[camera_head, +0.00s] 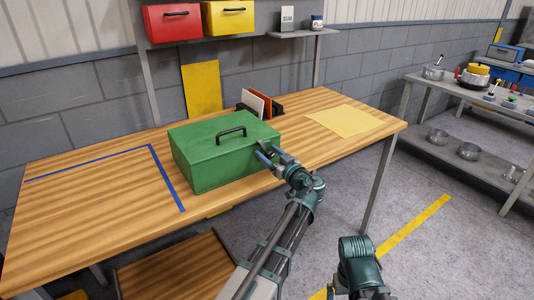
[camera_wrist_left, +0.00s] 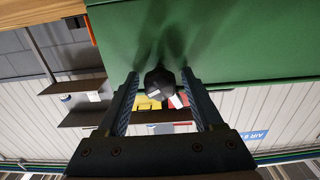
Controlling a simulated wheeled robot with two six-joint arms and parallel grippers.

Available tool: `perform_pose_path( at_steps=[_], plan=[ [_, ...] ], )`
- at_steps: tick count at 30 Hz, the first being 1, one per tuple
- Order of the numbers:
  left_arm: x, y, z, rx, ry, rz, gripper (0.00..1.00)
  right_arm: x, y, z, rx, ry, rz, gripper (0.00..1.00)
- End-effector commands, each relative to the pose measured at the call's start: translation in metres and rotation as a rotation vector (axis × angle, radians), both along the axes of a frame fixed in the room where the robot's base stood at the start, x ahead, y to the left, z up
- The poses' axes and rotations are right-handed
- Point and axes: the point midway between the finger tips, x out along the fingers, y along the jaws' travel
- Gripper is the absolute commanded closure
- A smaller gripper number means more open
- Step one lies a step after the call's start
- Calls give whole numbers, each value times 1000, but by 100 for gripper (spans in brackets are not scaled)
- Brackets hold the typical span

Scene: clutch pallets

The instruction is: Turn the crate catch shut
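The green crate (camera_head: 215,165) stands on the wooden table with its lid down and a black handle on top. In the left wrist view, its green face (camera_wrist_left: 230,40) fills the upper part. The dark catch knob (camera_wrist_left: 158,82) sits on that face, with a small pale part at its lower right. My left gripper (camera_head: 266,155) is at the crate's right-hand side; in the wrist view its two fingers (camera_wrist_left: 160,88) stand open on either side of the knob, with gaps showing. The gripper hides the catch in the head view. Only part of my right arm shows; its gripper is out of view.
The wooden table (camera_head: 90,215) has blue tape (camera_head: 168,180) left of the crate and a yellow sheet (camera_head: 343,121) at the right. Upright folders (camera_head: 258,104) stand behind the crate. A shelf with red (camera_head: 172,22) and yellow bins (camera_head: 228,18) is above.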

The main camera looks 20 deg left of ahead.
Motion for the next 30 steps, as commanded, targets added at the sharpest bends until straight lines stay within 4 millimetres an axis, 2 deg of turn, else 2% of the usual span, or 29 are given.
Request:
perform_pose_path(
  at_steps=[1, 9, 11, 17, 30],
  plan=[
    [0, 0, 0, 0, 0, 0, 43, 0, 0, 0, 0, 0, 0, 0],
    [0, 0, 0, 0, 0, 0, 92, 0, 0, 0, 0, 0, 0, 0],
    [0, 0, 0, 0, 0, 0, 100, 0, 0, 0, 0, 0, 0, 0],
    [0, 0, 0, 20, 26, 1, 100, 0, 0, 0, 0, 0, 0, 0],
    [1, -1, 0, 264, 346, 1, 100, 0, 0, 0, 0, 0, 0, 0]
  ],
)
